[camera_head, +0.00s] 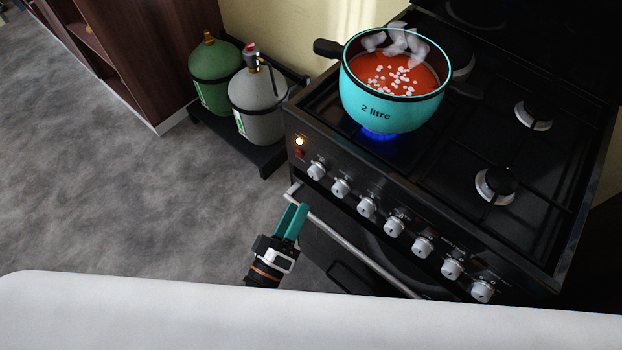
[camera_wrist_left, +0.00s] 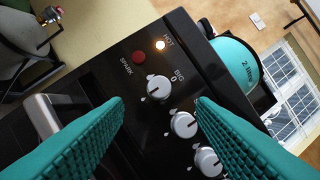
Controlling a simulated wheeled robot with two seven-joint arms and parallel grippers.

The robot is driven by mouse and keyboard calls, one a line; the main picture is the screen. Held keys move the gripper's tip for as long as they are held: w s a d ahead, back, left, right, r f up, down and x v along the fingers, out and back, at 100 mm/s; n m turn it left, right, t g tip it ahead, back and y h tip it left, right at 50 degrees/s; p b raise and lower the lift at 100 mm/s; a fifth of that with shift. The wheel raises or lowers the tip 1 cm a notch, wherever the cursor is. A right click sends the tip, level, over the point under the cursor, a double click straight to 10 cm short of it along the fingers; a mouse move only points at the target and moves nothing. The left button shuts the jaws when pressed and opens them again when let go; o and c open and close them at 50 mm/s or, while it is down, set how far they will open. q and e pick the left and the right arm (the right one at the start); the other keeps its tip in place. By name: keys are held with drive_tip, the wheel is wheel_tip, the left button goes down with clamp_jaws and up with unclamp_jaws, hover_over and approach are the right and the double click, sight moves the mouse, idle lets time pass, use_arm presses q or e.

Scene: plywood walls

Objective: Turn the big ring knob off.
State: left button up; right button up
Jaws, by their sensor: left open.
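The big ring knob (camera_head: 316,171) is the leftmost white knob on the black stove's front panel. In the left wrist view the knob (camera_wrist_left: 158,88) sits under the label "BIG" with a 0 mark; its exact setting is hard to read. A blue flame (camera_head: 380,134) burns under the turquoise pot (camera_head: 391,104). My left gripper (camera_head: 293,218) is in front of the panel, below and left of the knob. In the left wrist view its teal fingers (camera_wrist_left: 160,105) are apart and empty, with the knob beyond them. My right gripper is not seen.
More white knobs (camera_head: 366,206) run along the panel to the right. A lit lamp (camera_head: 299,141) and red spark button (camera_head: 299,153) are above left of the knob. The oven handle (camera_head: 345,243) runs below. Gas cylinders (camera_head: 258,92) stand left of the stove.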

sight(314, 177)
use_arm(q)
drive_tip(key=x, duration=0.8)
drive_tip(key=shift+w+p, duration=0.15)
drive_tip(key=shift+p, duration=0.15)
drive_tip(key=c, duration=1)
